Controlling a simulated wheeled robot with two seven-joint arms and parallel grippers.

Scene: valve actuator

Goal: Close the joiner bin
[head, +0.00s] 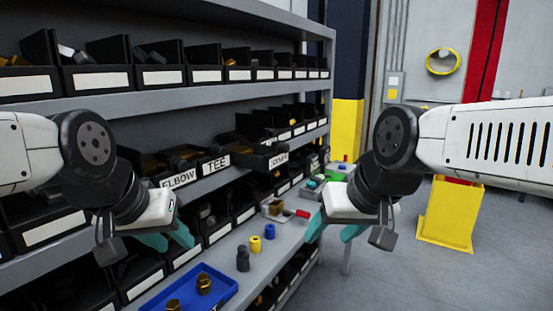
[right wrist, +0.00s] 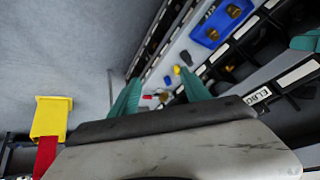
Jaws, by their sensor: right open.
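The joiner bin (head: 262,161) is a black bin on the middle shelf in the head view. It sticks out past the ELBOW bin (head: 158,178) and the TEE bin (head: 205,168). Its white label is small and hard to read, and dark fittings show inside. My left gripper (head: 167,239) is open and empty, below and left of the joiner bin, in front of the lower bins. My right gripper (head: 334,231) is open and empty, below and right of it, apart from the shelf. Its teal fingers (right wrist: 162,92) show spread in the right wrist view.
A blue tray (head: 226,298) with brass fittings lies on the grey ledge. Open floor lies right of the shelf.

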